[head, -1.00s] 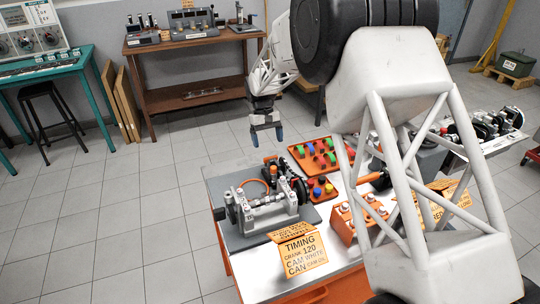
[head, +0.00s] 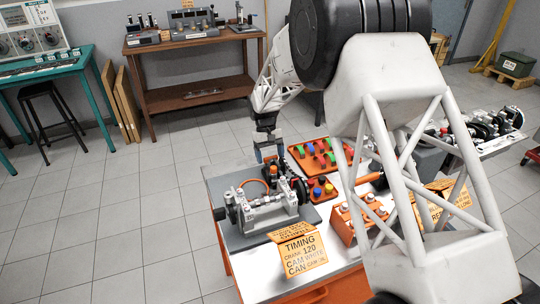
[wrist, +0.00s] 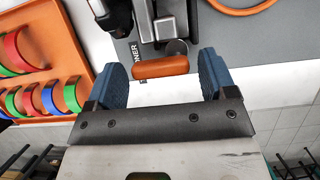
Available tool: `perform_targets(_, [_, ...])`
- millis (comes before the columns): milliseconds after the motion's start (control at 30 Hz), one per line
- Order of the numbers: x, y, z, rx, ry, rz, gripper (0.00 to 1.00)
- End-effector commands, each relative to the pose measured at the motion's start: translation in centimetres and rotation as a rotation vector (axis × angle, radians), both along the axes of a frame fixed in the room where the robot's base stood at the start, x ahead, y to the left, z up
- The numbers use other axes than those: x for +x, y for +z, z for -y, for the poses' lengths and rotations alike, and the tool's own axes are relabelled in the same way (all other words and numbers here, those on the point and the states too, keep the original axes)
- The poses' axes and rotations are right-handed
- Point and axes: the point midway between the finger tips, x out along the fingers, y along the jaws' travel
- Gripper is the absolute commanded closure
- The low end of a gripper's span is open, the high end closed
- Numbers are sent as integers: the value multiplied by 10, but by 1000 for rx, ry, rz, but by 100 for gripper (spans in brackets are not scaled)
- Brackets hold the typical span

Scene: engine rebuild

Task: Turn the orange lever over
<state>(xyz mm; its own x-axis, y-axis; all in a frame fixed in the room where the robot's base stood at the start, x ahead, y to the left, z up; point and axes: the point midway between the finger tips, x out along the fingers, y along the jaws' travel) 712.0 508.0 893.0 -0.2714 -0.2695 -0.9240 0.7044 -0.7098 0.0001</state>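The orange lever (wrist: 160,67) shows in the wrist view as a short rounded orange handle lying crosswise, joined at its right end to a round grey pivot beside a dark metal assembly. My gripper (wrist: 165,72) is open, with one blue finger on each side of the lever and a gap at both ends; nothing is held. In the head view my gripper (head: 268,153) points down at the far edge of the engine fixture (head: 265,212).
An orange tray (head: 318,155) with coloured pieces lies right of my gripper; in the wrist view the tray (wrist: 65,80) is at the left. An orange ring (wrist: 250,9) lies on the grey plate. An orange timing sign (head: 302,255) stands in front.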

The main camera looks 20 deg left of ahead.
Motion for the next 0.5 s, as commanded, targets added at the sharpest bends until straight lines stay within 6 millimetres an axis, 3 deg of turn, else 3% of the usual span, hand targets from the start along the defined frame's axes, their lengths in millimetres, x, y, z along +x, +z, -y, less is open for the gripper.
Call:
perform_targets(33, [0,0,0,0,0,0,30])
perform_targets(267, [0,0,0,0,0,0,64])
perform_targets(500, [0,0,1,0,-64,0,64])
